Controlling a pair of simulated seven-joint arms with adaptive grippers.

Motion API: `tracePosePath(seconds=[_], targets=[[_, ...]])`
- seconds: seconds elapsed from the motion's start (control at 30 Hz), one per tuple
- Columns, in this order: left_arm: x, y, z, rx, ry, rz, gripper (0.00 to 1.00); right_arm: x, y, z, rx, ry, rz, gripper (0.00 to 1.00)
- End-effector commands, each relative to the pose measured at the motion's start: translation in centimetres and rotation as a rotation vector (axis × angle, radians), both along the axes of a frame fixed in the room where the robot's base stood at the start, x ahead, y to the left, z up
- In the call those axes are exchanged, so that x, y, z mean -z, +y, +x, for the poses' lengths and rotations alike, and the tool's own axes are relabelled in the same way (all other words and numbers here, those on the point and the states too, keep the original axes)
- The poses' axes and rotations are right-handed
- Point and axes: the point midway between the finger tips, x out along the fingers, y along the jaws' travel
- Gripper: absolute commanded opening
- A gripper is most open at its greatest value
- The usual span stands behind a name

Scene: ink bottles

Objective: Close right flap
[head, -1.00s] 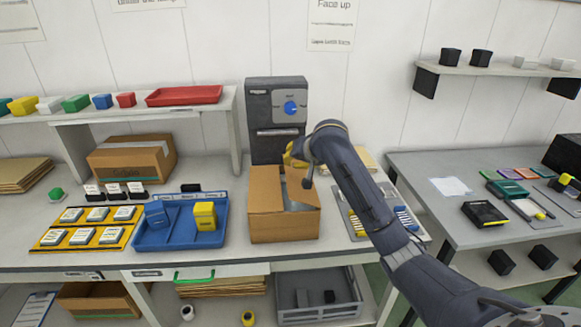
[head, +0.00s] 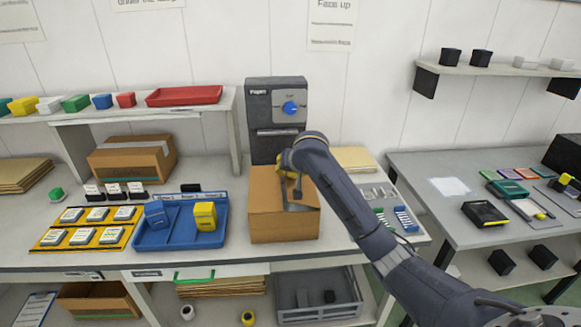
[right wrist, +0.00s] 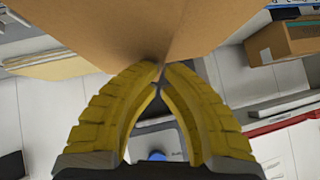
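The open cardboard box (head: 283,225) stands on the bench in front of the grey dispenser. A grey patch shows in its top opening at the right; my arm hides much of the box's right side. My right gripper (head: 288,168) is over the back part of the box, its yellow fingers partly hidden by my wrist. In the right wrist view the ridged yellow fingers (right wrist: 160,70) have their tips together beside brown cardboard (right wrist: 110,30), with nothing seen held between them. I cannot tell whether they touch the cardboard. My left gripper is out of view.
A grey dispenser (head: 276,105) with a blue knob stands just behind the box. A blue tray (head: 160,238) with a yellow and a blue item is at the left. A taped carton (head: 130,160) is farther left. Small items lie to the right of the box.

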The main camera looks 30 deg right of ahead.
Motion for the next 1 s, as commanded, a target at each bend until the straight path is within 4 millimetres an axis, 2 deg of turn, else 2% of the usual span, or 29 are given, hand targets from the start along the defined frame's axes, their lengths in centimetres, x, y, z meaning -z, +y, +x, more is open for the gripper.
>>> tracePosePath(seconds=[0.03,0.13,0.3,1.0], targets=[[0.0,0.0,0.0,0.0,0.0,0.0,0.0,0.7,0.7,0.2,-0.004,0.023,-0.053,0.0],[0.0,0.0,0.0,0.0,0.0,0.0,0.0,1.8,1.2,0.4,-0.002,0.061,-0.154,0.0],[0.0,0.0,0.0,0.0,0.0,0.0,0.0,3.0,1.4,0.5,-0.001,0.072,-0.182,0.0],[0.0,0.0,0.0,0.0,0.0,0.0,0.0,2.6,1.5,0.5,0.0,0.068,-0.178,0.0]])
